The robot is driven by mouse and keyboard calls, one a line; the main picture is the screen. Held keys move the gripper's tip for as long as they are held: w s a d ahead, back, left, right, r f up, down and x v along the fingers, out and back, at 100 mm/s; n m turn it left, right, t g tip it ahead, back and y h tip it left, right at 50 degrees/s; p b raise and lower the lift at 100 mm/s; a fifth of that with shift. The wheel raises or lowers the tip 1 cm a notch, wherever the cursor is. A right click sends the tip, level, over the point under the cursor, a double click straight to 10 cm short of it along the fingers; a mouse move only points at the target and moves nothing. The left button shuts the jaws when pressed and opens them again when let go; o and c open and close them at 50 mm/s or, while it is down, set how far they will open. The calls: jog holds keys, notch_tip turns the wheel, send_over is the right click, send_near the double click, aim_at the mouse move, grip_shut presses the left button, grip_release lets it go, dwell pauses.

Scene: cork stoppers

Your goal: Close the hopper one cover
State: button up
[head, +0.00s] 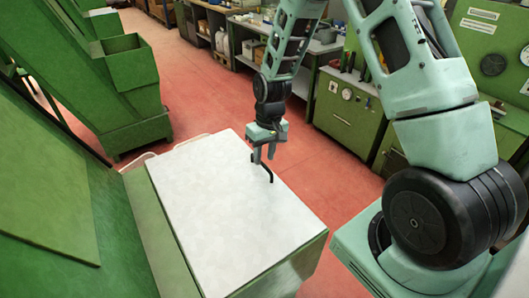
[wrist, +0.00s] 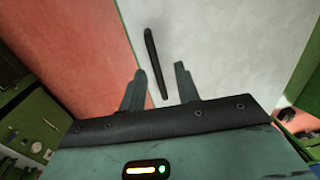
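A pale grey-white flat cover (head: 215,200) lies over the top of a green box (head: 290,270) in the head view. A bent black handle (head: 268,175) stands near the cover's right edge. My gripper (head: 264,160) points down right by this handle. In the wrist view my gripper (wrist: 161,73) has its two fingers apart, with the black handle (wrist: 153,58) showing in the gap between them. The pale cover (wrist: 215,45) lies beyond. I see no clear contact between fingers and handle. Whether the cover sits fully down along its far edges cannot be told.
A large green machine body (head: 40,190) adjoins the cover on the left. Another green hopper-like unit (head: 125,90) stands behind it. Green cabinets (head: 345,110) and a loaded bench (head: 215,30) line the back. Red floor (head: 190,80) lies open between them.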

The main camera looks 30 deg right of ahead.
jog(key=shift+f, duration=0.15)
grip_shut()
dwell(1.4)
grip_release()
notch_tip(320, 180, up, 17)
jog(key=d+b, duration=0.1)
jog(key=b, duration=0.2)
jog(key=shift+d+r, duration=0.2)
jog(key=shift+d, duration=0.2)
